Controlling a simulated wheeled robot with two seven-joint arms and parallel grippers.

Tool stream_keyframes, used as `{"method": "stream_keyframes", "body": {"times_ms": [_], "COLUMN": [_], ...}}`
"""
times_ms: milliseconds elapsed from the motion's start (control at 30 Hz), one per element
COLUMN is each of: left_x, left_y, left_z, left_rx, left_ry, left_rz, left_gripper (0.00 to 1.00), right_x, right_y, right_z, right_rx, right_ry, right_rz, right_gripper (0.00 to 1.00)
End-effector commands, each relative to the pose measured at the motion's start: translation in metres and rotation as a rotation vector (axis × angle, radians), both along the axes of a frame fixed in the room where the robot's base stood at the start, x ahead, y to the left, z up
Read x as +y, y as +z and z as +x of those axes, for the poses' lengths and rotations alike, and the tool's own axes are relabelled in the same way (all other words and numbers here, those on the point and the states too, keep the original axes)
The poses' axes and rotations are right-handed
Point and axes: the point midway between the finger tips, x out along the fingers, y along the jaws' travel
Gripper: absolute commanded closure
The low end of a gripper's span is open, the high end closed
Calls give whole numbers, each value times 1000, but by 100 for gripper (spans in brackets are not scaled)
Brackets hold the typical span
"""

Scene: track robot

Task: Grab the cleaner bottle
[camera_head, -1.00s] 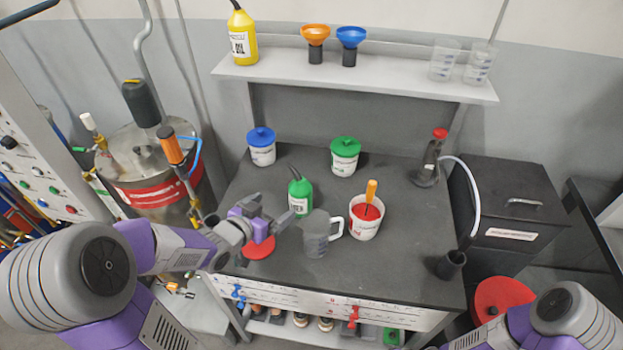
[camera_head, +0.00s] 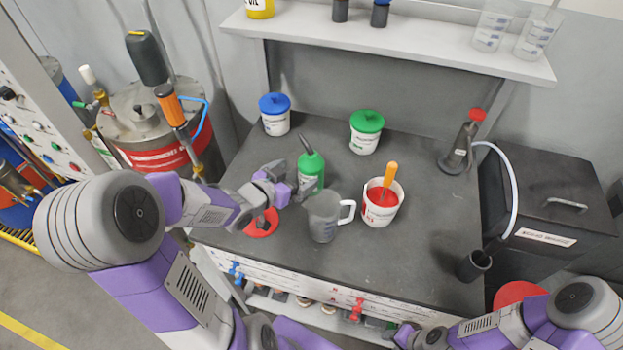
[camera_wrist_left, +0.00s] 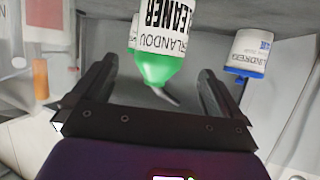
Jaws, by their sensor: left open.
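The cleaner bottle (camera_head: 312,174) is green with a white label and a dark, tilted spout. It stands upright on the dark workbench (camera_head: 400,260), behind the grey measuring jug (camera_head: 323,218). My left gripper (camera_head: 294,187) is open and empty, just left of the bottle in the head view. In the left wrist view, the label of the cleaner bottle (camera_wrist_left: 157,58) reads CLEANER, upside down. There the bottle shows ahead, between the two dark fingers of my left gripper (camera_wrist_left: 155,78).
The measuring jug and a white tub with red contents (camera_head: 381,205) stand close to the bottle. Blue-lidded (camera_head: 275,115) and green-lidded (camera_head: 366,133) tubs stand behind. A red disc (camera_head: 262,224) lies below my left wrist. The bench's front right is mostly clear.

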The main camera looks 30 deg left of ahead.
Motion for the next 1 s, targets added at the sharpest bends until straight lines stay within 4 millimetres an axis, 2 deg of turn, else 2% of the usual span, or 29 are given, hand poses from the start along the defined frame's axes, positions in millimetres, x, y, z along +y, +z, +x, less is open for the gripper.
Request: {"method": "stream_keyframes", "body": {"times_ms": [33, 133, 400, 667, 900, 1000], "left_x": [0, 0, 0, -4, -8, -9], "left_y": [-15, -29, -45, -55, -67, -69], "left_z": [0, 0, 3, 30, 63, 70], "left_rx": [0, 0, -1, -1, -1, 0], "left_ry": [0, 0, 0, -2, -1, 0], "left_rz": [0, 0, 0, -1, 0, -1], "left_gripper": [0, 0, 0, 0, 0, 0], "right_x": [0, 0, 0, 0, 0, 0], "right_y": [-15, -29, -46, -59, -76, -79], "right_z": [0, 0, 0, 0, 0, 0], "right_rx": [0, 0, 0, 0, 0, 0], "right_ry": [0, 0, 0, 0, 0, 0], "right_rz": [0, 0, 0, 0, 0, 0], "right_gripper": [57, 57, 57, 57, 57, 57]}}
